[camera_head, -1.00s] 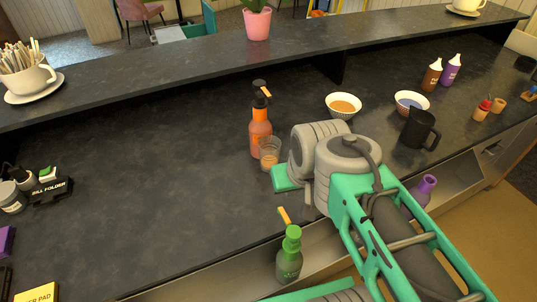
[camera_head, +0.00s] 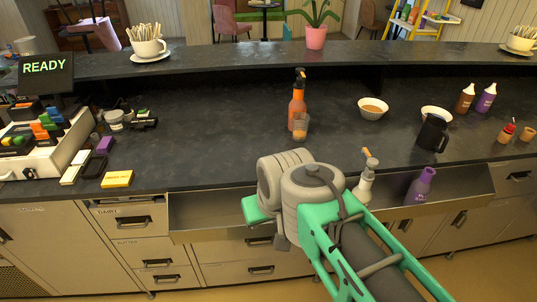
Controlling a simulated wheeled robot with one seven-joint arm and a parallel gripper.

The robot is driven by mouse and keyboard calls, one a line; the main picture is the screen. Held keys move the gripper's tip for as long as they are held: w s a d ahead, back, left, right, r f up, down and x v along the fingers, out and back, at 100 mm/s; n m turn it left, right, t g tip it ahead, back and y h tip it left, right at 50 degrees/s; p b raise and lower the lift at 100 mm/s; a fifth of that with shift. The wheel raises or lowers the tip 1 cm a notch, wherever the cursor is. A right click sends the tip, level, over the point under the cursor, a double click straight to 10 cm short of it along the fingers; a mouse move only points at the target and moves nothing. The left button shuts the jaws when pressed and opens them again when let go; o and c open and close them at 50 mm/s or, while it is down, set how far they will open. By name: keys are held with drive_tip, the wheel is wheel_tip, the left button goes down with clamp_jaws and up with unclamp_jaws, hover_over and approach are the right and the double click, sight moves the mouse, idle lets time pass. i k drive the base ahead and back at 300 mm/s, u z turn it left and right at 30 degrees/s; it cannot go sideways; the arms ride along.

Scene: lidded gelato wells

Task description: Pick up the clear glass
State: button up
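The clear glass (camera_head: 301,128) stands upright on the dark counter, directly in front of an orange pump bottle (camera_head: 298,100). The bottle's colour shows through it. My gripper (camera_head: 258,211) is nearer to me, below and left of the glass in the picture, and clearly apart from it. Only a green part of the gripper shows beside my grey wrist. Its fingertips are hidden, so I cannot tell whether it is open or shut.
A metal rail holds a white pump bottle (camera_head: 365,182) and a purple bottle (camera_head: 420,186). A cream bowl (camera_head: 372,109) and a black pitcher (camera_head: 431,134) stand right of the glass. A raised ledge (camera_head: 240,57) runs behind. The counter left of the glass is mostly clear.

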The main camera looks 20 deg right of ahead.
sight(300, 120)
drive_tip(key=u, duration=0.15)
drive_tip(key=i, duration=0.9)
drive_tip(key=z, duration=0.1)
